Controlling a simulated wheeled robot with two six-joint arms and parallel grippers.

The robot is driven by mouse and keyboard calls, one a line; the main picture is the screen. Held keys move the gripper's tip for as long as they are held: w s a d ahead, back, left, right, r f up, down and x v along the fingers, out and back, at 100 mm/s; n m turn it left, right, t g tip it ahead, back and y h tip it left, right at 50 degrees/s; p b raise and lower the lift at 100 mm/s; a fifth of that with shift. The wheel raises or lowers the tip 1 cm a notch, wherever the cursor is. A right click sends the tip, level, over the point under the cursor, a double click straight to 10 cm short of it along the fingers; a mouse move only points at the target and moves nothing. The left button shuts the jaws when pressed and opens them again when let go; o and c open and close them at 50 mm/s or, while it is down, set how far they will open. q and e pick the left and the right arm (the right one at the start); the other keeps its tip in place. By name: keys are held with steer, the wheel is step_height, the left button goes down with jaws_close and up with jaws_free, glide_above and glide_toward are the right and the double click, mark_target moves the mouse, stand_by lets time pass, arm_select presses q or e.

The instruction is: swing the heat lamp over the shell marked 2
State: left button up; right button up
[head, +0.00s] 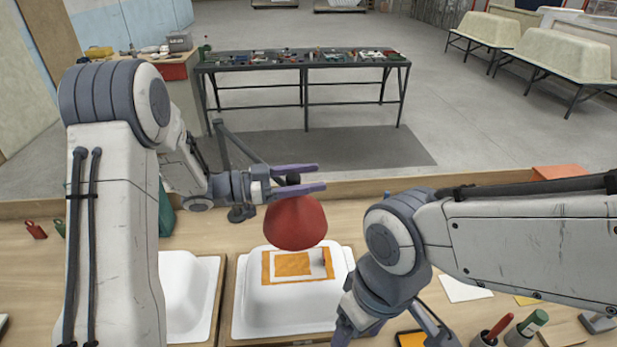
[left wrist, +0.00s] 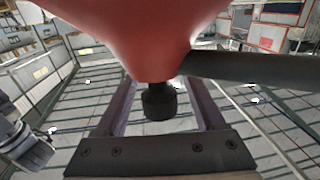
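The heat lamp has a red shade (head: 296,222) with a black knob on top and a dark swing arm (head: 238,142). In the head view the shade appears over the white shell (head: 285,312) with orange patches. Another white shell (head: 182,290) is to its left, partly behind my left arm. I cannot read a number on either shell. My left gripper (head: 321,178) has its fingers on both sides of the knob; the left wrist view shows gaps beside the knob (left wrist: 160,101). My right gripper (head: 390,330) is low right of the patched shell, fingers apart, tips partly cut off.
A white sheet (head: 463,289), a red-topped bottle (head: 494,332) and a green-topped bottle (head: 530,325) are at the right of the bench. Small red and green items (head: 36,230) lie at the left. A dark tool table (head: 300,60) stands beyond the bench.

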arm_select(q)
steer(key=shift+a, duration=0.1)
steer(key=shift+s+a+f, duration=0.1)
steer(key=shift+a, duration=0.2)
steer(key=b+v, duration=0.4)
steer(key=v, duration=0.4)
steer(key=shift+s+a, duration=0.1)
steer(key=shift+a, duration=0.2)
steer(key=shift+s+a, duration=0.2)
steer(key=shift+a, duration=0.25)
